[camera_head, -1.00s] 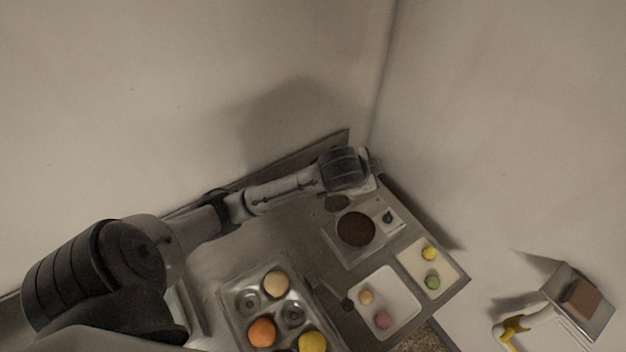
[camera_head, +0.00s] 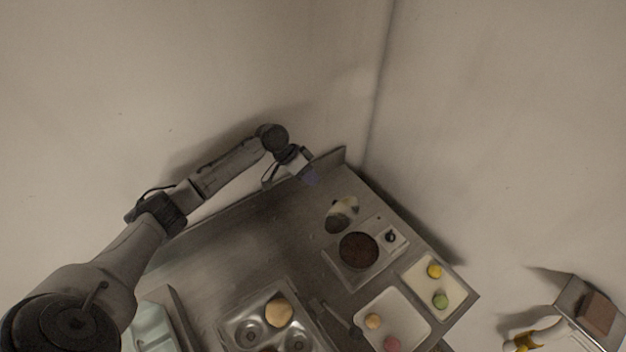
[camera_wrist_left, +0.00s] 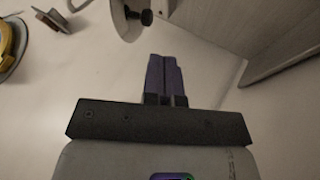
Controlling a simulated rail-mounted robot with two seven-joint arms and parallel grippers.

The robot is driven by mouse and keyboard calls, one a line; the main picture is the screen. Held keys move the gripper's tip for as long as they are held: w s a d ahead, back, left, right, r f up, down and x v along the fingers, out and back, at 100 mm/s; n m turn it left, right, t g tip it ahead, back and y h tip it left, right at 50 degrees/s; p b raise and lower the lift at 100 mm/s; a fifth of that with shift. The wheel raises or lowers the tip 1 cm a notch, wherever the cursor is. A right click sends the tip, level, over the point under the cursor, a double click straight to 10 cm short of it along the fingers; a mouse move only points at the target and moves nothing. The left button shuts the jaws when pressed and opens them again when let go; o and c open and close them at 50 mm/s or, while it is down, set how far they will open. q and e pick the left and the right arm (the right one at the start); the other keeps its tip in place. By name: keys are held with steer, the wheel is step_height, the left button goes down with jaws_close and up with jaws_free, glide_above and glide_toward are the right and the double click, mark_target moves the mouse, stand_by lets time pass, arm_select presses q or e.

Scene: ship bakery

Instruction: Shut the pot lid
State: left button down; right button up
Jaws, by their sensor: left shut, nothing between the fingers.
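The pot (camera_head: 358,250) shows in the head view as a round vessel with a dark brown inside, open at the top. It stands on a square pale unit with a black knob (camera_head: 390,237). A pale and dark rounded piece (camera_head: 342,212) beyond the pot looks like its lid, off the opening; its exact tilt is unclear. My left gripper (camera_head: 310,177) is shut and empty, up and left of that piece and apart from it. In the left wrist view its purple fingers (camera_wrist_left: 164,76) are together. My right gripper is not in view.
A muffin tin (camera_head: 258,312) and white trays (camera_head: 398,303) with small coloured balls lie nearer. A low backboard (camera_head: 338,158) runs along the counter's far edge. The counter (camera_head: 270,230) between the arm and the pot is clear. A tray with a brown block (camera_head: 595,313) is at far right.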

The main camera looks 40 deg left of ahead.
mark_target(339, 213)
arm_select(q)
steer(key=p+x, duration=0.1)
steer(key=x, duration=0.7)
steer(key=shift+f, duration=0.1)
steer(key=shift+d, duration=0.15)
